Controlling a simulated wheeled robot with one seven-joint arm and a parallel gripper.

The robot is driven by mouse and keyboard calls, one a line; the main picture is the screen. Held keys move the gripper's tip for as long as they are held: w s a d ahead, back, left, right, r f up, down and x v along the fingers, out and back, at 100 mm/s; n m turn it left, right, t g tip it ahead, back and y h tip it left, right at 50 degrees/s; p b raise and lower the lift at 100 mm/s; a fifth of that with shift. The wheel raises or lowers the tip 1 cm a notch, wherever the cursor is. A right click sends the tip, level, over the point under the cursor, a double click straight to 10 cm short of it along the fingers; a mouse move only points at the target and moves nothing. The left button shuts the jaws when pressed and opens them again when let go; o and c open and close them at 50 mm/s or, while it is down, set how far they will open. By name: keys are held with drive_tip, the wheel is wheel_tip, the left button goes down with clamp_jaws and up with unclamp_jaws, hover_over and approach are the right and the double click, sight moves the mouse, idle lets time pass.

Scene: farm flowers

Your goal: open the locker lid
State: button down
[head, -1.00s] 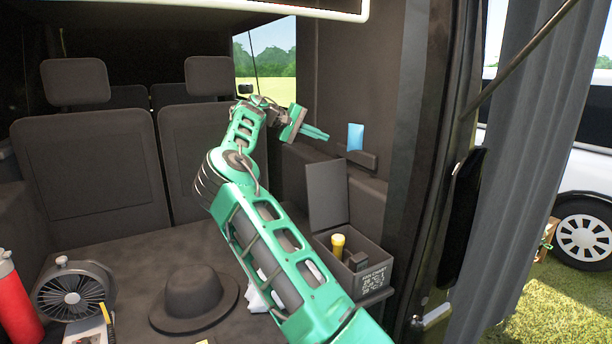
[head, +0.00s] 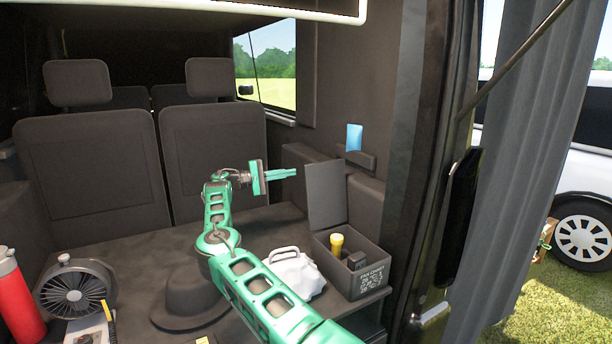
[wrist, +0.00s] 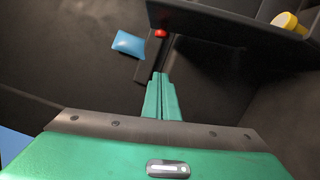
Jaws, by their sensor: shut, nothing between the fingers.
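The locker is a dark grey box (head: 366,285) on the right of the cargo floor, with white print on its front. Its lid (head: 326,194) stands upright at the back left side, so the box is open. A yellow-topped item (head: 337,243) and a dark item (head: 356,261) show inside. My gripper (head: 295,172) is shut and empty, just left of the lid's upper edge and pointing right. In the wrist view the closed fingers (wrist: 162,96) point toward the dark lid (wrist: 225,25), which has a red knob (wrist: 160,33).
A blue packet (head: 354,137) is on the side wall above a ledge. A white jug (head: 294,273), a dark hat (head: 190,300), a fan (head: 75,290) and a red bottle (head: 18,298) stand on the cargo floor (head: 125,255). Seats (head: 95,170) stand behind.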

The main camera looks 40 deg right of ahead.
drive_tip(key=s+d+r, duration=0.1)
drive_tip(key=s+d, duration=0.4)
drive_tip(key=s, duration=0.1)
drive_tip(key=shift+s, duration=0.35)
drive_tip(key=shift+r, duration=0.1)
drive_tip(key=shift+d, duration=0.1)
